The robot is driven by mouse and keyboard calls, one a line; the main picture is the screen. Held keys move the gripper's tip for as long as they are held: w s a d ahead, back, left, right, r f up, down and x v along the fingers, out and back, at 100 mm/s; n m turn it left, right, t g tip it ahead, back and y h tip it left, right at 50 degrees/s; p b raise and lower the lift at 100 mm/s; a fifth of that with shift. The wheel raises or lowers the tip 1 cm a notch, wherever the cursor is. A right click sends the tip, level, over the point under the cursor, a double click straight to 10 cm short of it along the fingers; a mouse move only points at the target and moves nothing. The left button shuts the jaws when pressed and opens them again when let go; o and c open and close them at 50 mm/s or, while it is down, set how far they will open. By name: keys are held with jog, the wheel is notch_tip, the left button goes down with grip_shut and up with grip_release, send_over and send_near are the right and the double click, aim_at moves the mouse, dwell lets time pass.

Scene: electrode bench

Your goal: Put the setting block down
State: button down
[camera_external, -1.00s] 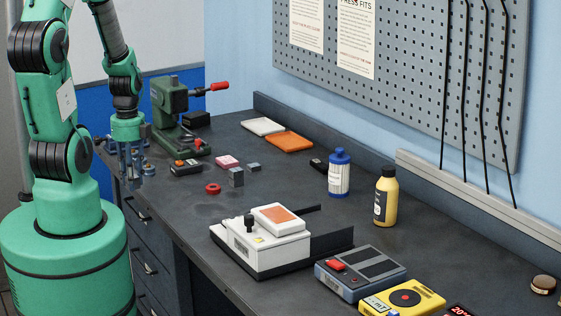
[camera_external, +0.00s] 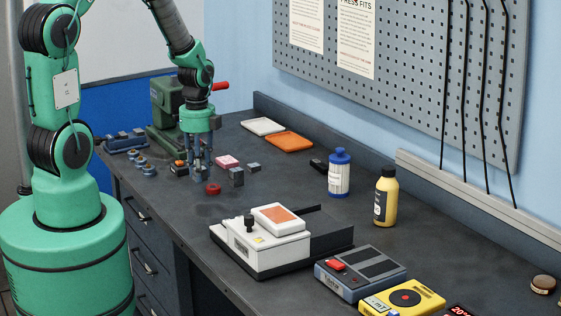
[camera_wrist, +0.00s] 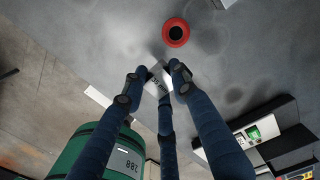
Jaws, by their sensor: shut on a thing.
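My gripper (camera_external: 199,165) hangs pointing down over the bench, in front of the green press. In the wrist view its dark blue fingers (camera_wrist: 158,82) are shut on a small light grey block with dark lettering, the setting block (camera_wrist: 160,76). The fingers cover part of the block. In the external view the fingers hide it, so I cannot tell its exact height above the bench. A red ring (camera_external: 212,188) lies on the bench just right of the fingers; it also shows ahead of them in the wrist view (camera_wrist: 176,33).
Grey blocks (camera_external: 236,178) and a pink block (camera_external: 228,162) stand right of my gripper. The green press (camera_external: 165,115) is behind it. A white and orange device (camera_external: 270,240) stands nearer the camera. The dark bench top (camera_external: 205,210) is clear in front of the ring.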

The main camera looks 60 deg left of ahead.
jog(key=w+d, duration=0.4)
jog(key=w, duration=0.1)
jog(key=w+d, duration=0.1)
jog(key=w, duration=0.1)
jog(key=shift+w+d+f+p, duration=0.15)
jog(key=shift+w+d+p, duration=0.1)
jog(key=shift+d+p, duration=0.15)
jog(key=shift+w, duration=0.15)
jog(key=b, duration=0.1)
send_over(274, 182)
jog(key=shift+s+d+f, duration=0.2)
jog(key=shift+s+f, duration=0.25)
jog(key=shift+f, duration=0.25)
jog(key=shift+w+a, duration=0.1)
jog(key=shift+w, duration=0.15)
jog(key=shift+w+f, duration=0.15)
jog(key=shift+f, duration=1.6)
jog(key=shift+f+b, duration=0.2)
jog(key=shift+b, duration=0.15)
jog(key=c, duration=1.4)
grip_release()
